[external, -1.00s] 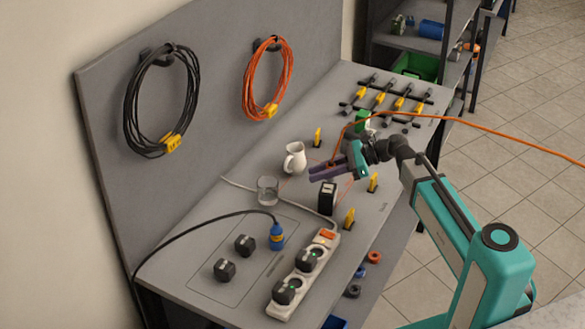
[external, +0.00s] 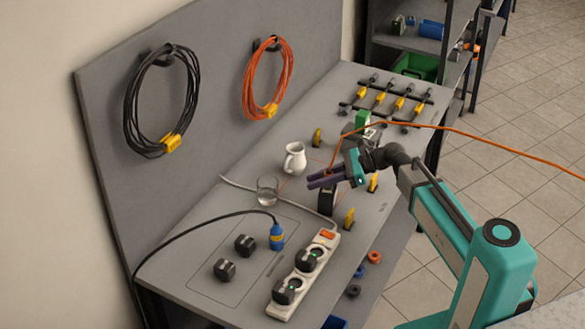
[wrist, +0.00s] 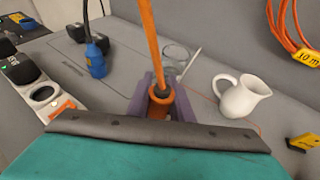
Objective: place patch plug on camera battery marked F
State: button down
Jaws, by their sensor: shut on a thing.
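My gripper (external: 322,180), with purple fingers, is over the bench and shut on the orange patch plug (wrist: 160,102). The plug sits between the fingers in the wrist view, with its orange cable running up from it. In the external view the fingers mostly hide the plug. A black upright block (external: 328,204), which looks like the camera battery, stands on the bench just below the fingers, its upper part covered by them. I cannot read a letter on it, and cannot tell whether the plug touches it. In the wrist view the gripper hides it.
A white jug (external: 294,158) and a glass (external: 267,190) stand left of the fingers. A power strip (external: 303,276) with black plugs lies in front. The orange cable (external: 480,138) trails to the right. A blue connector (external: 277,237) stands upright.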

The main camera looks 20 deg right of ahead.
jog(key=shift+f, duration=0.1)
jog(key=c, duration=1.6)
grip_release()
jog(key=b+v, duration=0.2)
jog(key=v, duration=1)
jog(key=shift+s, duration=0.1)
